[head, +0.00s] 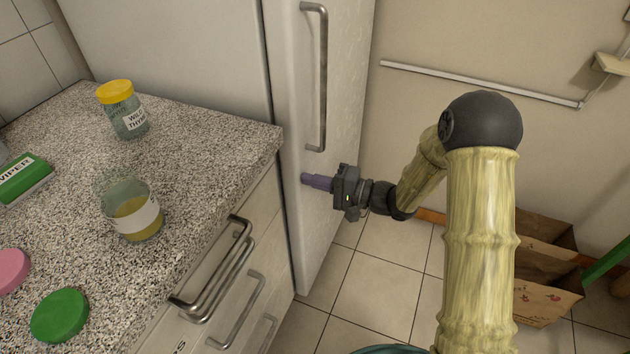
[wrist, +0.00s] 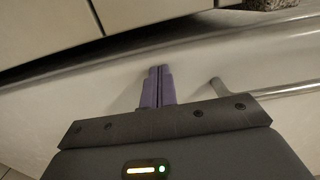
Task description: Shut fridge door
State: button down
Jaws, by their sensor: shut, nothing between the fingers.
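The white fridge (head: 170,50) stands behind the counter, and its door (head: 345,75) has a long grey vertical handle (head: 322,85). A thin dark line runs between door and body; I cannot tell whether the door is fully shut. My gripper (head: 305,179) is below the handle, its purple fingers pointing left at the door's front. In the wrist view the fingers (wrist: 158,72) are pressed together with nothing between them, over the pale door (wrist: 60,110). Whether the tips touch the door is unclear. The handle (wrist: 225,98) lies to their right there.
A speckled counter (head: 215,130) holds a yellow-lidded jar (head: 125,115), an open jar (head: 135,215), a green box (head: 22,178) and loose lids (head: 60,315). Drawer handles (head: 235,310) stick out below. Brown paper bags (head: 545,295) stand at right. Tiled floor (head: 375,290) shows between.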

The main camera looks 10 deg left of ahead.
jog(key=shift+a+r, duration=0.4)
jog(key=shift+a, duration=0.25)
jog(key=s+d, duration=0.2)
jog(key=d, duration=1.3)
jog(key=shift+f, duration=0.45)
jog(key=shift+d, duration=0.1)
